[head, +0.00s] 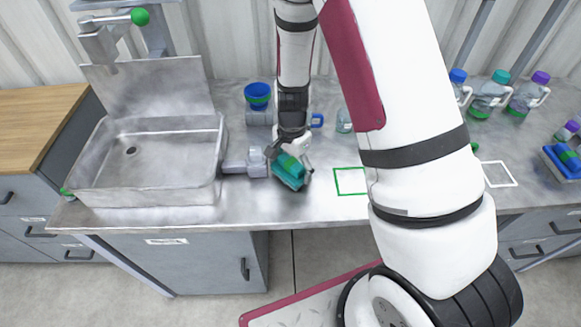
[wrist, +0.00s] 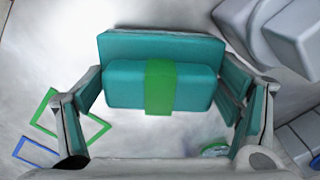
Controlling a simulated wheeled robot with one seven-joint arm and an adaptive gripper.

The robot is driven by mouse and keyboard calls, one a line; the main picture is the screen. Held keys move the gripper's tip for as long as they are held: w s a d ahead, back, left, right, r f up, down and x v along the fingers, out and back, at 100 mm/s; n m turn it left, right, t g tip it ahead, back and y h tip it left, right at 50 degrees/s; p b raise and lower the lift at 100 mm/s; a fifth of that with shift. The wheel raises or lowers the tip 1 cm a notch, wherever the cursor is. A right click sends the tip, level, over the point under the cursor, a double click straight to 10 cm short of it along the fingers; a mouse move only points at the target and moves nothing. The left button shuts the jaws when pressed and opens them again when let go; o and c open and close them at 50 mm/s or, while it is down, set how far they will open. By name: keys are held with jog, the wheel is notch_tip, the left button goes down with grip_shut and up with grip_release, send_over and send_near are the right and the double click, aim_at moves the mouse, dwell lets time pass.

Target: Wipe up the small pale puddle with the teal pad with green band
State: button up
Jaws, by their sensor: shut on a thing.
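The teal pad with green band (head: 291,172) is in my gripper (head: 289,158), low over the metal counter just right of the sink. In the wrist view the pad (wrist: 125,85) lies between the two fingers of my gripper (wrist: 165,108), its green band across the middle. I cannot tell whether the pad touches the counter. I cannot make out the pale puddle in either view; the pad and my arm hide part of the counter.
Grey fittings (head: 256,162) stand beside the sink (head: 148,165), close to the pad's left. A blue bowl (head: 257,94) is behind. A green square outline (head: 350,181) marks counter to the right. Bottles (head: 490,96) stand at the back right.

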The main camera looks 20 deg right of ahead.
aim_at(292, 161)
jog(key=shift+s+r+p, duration=0.1)
jog(key=shift+r+p, duration=1)
jog(key=shift+r, duration=1.5)
jog(key=shift+r, duration=0.1)
jog(key=shift+r+p, duration=0.65)
jog(key=shift+r, duration=0.75)
